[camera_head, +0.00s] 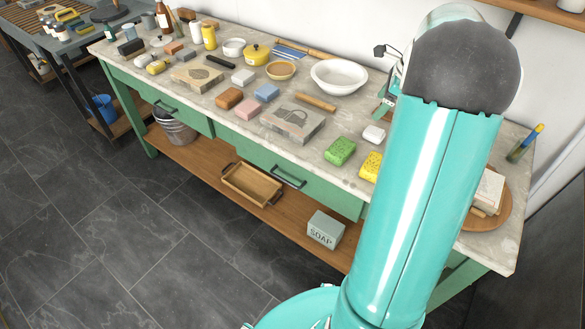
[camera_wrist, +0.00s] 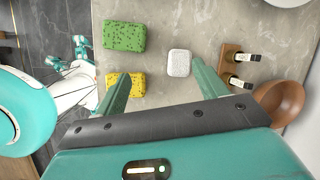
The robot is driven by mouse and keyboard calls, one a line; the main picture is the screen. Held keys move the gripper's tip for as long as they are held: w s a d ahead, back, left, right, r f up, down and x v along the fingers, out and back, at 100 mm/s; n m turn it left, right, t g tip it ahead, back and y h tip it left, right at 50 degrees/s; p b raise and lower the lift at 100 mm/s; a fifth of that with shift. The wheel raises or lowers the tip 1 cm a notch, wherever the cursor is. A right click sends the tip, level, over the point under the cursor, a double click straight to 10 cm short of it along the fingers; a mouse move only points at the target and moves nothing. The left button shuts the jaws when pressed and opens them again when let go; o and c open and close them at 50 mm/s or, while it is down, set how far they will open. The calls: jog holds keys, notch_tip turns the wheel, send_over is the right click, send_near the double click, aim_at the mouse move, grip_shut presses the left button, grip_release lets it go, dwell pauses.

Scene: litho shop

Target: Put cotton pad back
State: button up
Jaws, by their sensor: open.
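A small white pad, which looks like the cotton pad (camera_head: 374,134), lies flat on the worktop, right of the green sponge (camera_head: 340,151) and behind the yellow sponge (camera_head: 371,166). In the wrist view the white pad (camera_wrist: 180,63) lies just beyond my fingertips and between their lines, nearer the right finger. My gripper (camera_wrist: 164,82) is open and empty above the worktop, with its two green fingers wide apart. In the head view my arm hides most of the gripper and part of the worktop.
In the wrist view a wooden block (camera_wrist: 229,66) with two dark-and-white items stands close right of the pad, with a brown bowl (camera_wrist: 281,103) beside it. A stone block (camera_head: 293,122) and a white basin (camera_head: 339,76) lie to the left in the head view. The wall runs behind.

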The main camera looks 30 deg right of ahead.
jog(key=s+a+r+n, duration=0.1)
jog(key=a+r+n, duration=0.25)
jog(key=a, duration=0.45)
jog(key=s+a+r+n+h, duration=0.1)
jog(key=s+a+r+n, duration=0.1)
jog(key=a+n, duration=0.4)
jog(key=s+a+r+n, duration=0.1)
jog(key=a+r+n, duration=0.2)
jog(key=a, duration=0.6)
jog(key=s+a+f+n+t, duration=0.1)
jog(key=s+a+n, duration=1.2)
jog(key=a+n, duration=0.1)
jog(key=shift+s+a+t+h, duration=0.15)
jog(key=shift+a+t+h, duration=0.25)
jog(key=shift+a, duration=0.05)
